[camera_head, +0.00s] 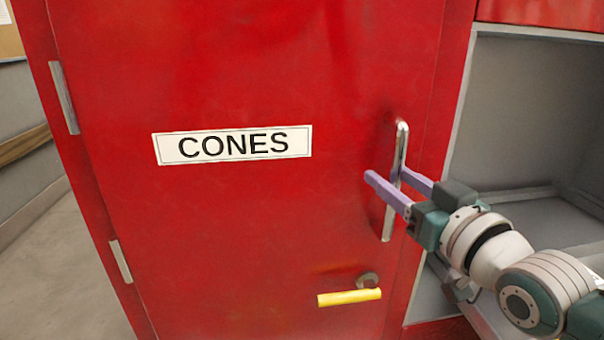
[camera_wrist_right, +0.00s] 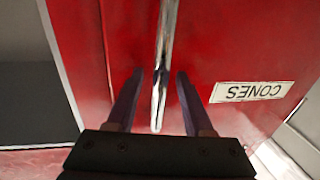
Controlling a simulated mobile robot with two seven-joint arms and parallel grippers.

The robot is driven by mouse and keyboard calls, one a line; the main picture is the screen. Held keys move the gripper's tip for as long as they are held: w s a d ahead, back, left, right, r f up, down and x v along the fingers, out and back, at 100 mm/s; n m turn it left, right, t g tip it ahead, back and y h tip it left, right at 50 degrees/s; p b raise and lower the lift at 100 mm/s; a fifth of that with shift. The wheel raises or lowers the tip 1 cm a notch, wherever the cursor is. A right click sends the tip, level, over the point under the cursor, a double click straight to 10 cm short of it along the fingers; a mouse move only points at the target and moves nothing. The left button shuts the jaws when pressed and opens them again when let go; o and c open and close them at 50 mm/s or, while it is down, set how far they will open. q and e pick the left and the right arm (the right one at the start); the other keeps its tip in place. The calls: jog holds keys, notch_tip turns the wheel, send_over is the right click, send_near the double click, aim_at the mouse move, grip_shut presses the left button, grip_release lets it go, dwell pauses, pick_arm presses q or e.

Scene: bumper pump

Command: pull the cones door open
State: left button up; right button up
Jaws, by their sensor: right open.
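The red cones door (camera_head: 240,70) fills most of the head view and looks shut, with a white CONES label (camera_head: 232,146) on it. Its hinges are on the left edge. A vertical chrome handle (camera_head: 389,218) stands near its right edge. My right gripper (camera_head: 383,174) is open at the handle, one purple finger on each side of it. In the right wrist view the handle (camera_wrist_right: 165,60) runs between the two fingers, with gaps on both sides. Whether either finger touches it cannot be told. My left gripper is not in view.
A yellow lever (camera_head: 349,297) on a round mount sits below the handle. An open grey compartment (camera_head: 530,100) is to the right of the door, with my right arm in front of it. Bare grey floor (camera_head: 55,270) shows at the left.

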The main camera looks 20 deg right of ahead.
grip_shut()
dwell(1.3)
